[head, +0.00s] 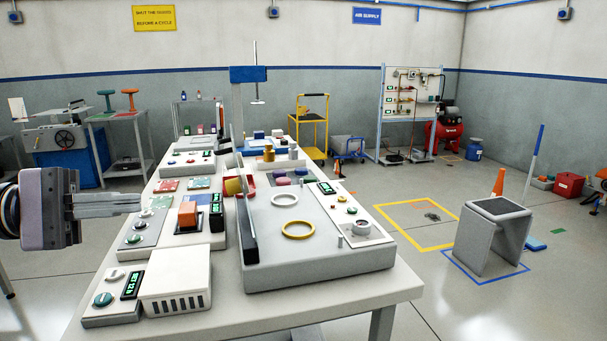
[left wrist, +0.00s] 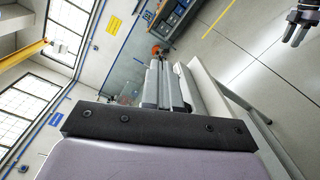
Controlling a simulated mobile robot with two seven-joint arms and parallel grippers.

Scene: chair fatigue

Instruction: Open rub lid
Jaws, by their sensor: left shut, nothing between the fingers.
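The rub tester (head: 320,273) is a wide grey bench unit at the front right of the table. A thin panel with a dark lower edge (head: 249,240) stands steeply upright along its left side; I take this to be the rub lid. The unit's top is uncovered, with a white ring (head: 285,199) and a yellow ring (head: 298,230) on it. My left gripper (head: 140,203) is shut and empty, well left of the lid and apart from it. Its closed fingers also show in the left wrist view (left wrist: 165,88). My right gripper (left wrist: 291,32) shows small at that view's top right corner.
A white vented box (head: 176,281) and a control box (head: 112,296) stand at the table's front left. An orange block unit (head: 187,215) stands between my left gripper and the lid. A grey stool-like block (head: 490,240) stands on the floor at right.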

